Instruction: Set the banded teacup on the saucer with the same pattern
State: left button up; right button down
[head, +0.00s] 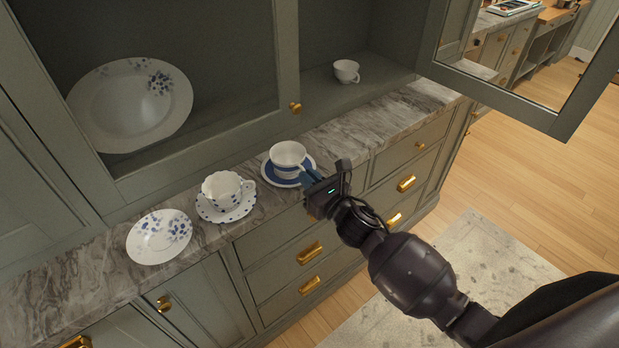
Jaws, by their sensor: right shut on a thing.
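The banded teacup (287,154), white with a blue band, is upright at the blue-and-white banded saucer (270,178) on the marble counter. It appears on or just above the saucer's middle; I cannot tell whether they touch. My right gripper (307,174) reaches in from the right and is shut on the banded teacup at its right side. The fingertips are partly hidden against the cup. My left gripper is not in view.
A blue-dotted teacup (222,188) stands on a dotted saucer (227,212) to the left. A flowered saucer (158,237) lies bare farther left. A white cup (346,71) stands in the cabinet behind an open glass door (560,122). A large flowered plate (128,105) leans inside the cabinet.

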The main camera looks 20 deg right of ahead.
jog(key=c, duration=1.2)
grip_release()
jog(key=shift+c, duration=0.2)
jog(key=v, duration=1.2)
jog(key=s+d+f+n+g+h, duration=0.3)
jog(key=s+f+n, duration=0.4)
jog(key=n, duration=0.9)
jog(key=s+d+f+n+g+h, duration=0.2)
jog(key=s+f+n, duration=0.5)
jog(key=n, duration=1)
jog(key=shift+d+f+g+h, duration=0.4)
jog(key=shift+d+f, duration=0.15)
jog(key=shift+d, duration=0.2)
